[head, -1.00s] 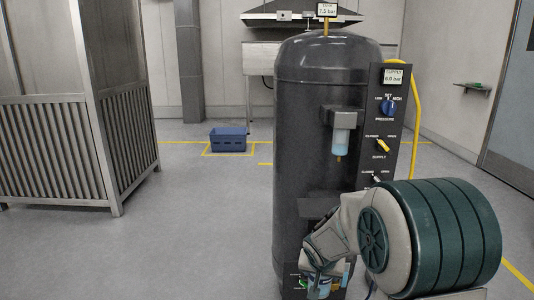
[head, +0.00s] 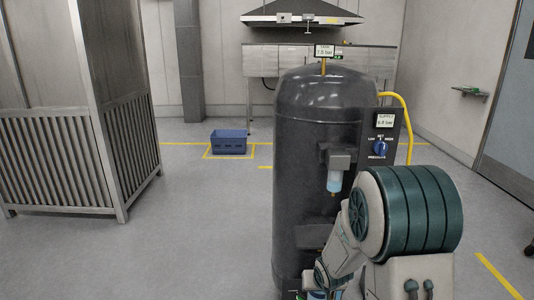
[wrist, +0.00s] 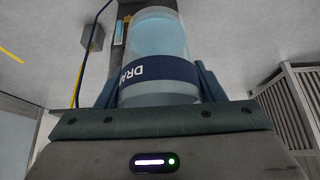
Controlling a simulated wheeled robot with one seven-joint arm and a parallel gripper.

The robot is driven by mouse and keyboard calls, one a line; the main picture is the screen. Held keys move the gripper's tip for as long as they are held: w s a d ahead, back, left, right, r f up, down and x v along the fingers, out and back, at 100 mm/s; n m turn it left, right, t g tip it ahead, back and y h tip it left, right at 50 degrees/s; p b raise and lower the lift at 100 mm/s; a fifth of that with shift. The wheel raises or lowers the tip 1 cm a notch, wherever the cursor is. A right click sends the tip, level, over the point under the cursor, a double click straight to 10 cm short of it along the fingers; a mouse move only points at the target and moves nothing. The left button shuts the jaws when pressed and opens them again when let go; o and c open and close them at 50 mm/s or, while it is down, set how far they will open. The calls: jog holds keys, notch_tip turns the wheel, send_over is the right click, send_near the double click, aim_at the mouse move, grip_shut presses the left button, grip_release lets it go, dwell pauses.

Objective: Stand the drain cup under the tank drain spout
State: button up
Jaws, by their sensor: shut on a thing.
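The drain cup (wrist: 160,45) is a clear cup with pale blue in it and a dark blue band marked "DRA…", seen in the wrist view. My gripper (wrist: 157,88) is shut on it, one finger on each side of the band. In the head view my arm reaches down in front of the tall black tank (head: 295,150). My gripper and the cup are mostly cut off or hidden at the bottom edge there. I cannot make out the tank drain spout in either view, nor tell the cup's place relative to it.
A control panel (head: 395,125) and a filter bowl (head: 334,181) are on the tank, with my arm covering the panel's lower part. A yellow hose (head: 410,115) loops at right. A metal cabinet (head: 60,110) stands left.

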jog(key=s+f, duration=0.4)
jog(key=f, duration=0.1)
jog(key=shift+s+f, duration=0.2)
jog(key=shift+s, duration=0.15)
